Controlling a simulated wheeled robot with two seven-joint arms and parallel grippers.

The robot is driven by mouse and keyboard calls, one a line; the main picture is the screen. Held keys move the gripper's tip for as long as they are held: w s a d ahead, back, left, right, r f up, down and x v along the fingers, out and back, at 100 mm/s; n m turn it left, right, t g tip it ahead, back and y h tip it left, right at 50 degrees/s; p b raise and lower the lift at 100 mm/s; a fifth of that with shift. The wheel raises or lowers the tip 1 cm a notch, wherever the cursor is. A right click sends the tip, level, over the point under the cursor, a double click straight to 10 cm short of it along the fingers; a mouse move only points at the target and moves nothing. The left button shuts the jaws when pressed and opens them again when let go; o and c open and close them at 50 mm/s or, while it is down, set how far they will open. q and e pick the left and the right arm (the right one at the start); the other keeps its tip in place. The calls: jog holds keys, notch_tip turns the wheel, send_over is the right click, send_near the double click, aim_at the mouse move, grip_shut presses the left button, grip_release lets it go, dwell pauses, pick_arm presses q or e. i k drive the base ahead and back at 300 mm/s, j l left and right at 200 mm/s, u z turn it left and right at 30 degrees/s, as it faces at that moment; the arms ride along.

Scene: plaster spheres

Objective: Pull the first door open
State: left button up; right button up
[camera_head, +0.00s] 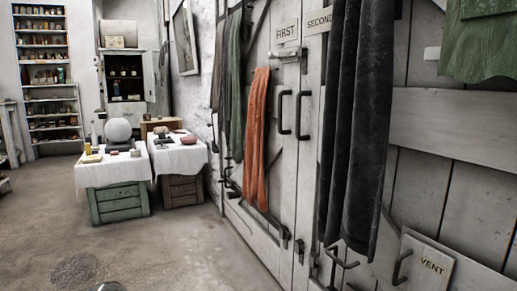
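The first door (275,150) is a pale, worn plank door under a sign (287,31) reading FIRST. It looks closed, standing in line with the second door beside it. Its dark vertical pull handle (284,112) is near the seam. A matching handle (303,115) is on the second door (308,175), under a sign (319,20) reading SECOND. A latch (288,55) sits near the top of the seam. An orange cloth (257,140) hangs over part of the first door. Neither of my grippers is in view.
A VENT panel (424,264) with a handle is at the lower right. Two cloth-covered tables (118,172) (182,157) stand at the left, before shelves (50,80). The floor (170,245) before the first door looks clear.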

aim_at(255, 95)
jog(key=i+j+u, duration=0.15)
jog(key=i+u, duration=0.55)
jog(key=i, duration=0.15)
jog(key=i+l+u, duration=0.1)
jog(key=i+u, duration=0.25)
jog(key=i+j+z, duration=0.1)
jog(key=i+z, duration=0.2)
jog(key=i+j+z, duration=0.35)
jog(key=i, duration=0.15)
jog(key=l, duration=0.1)
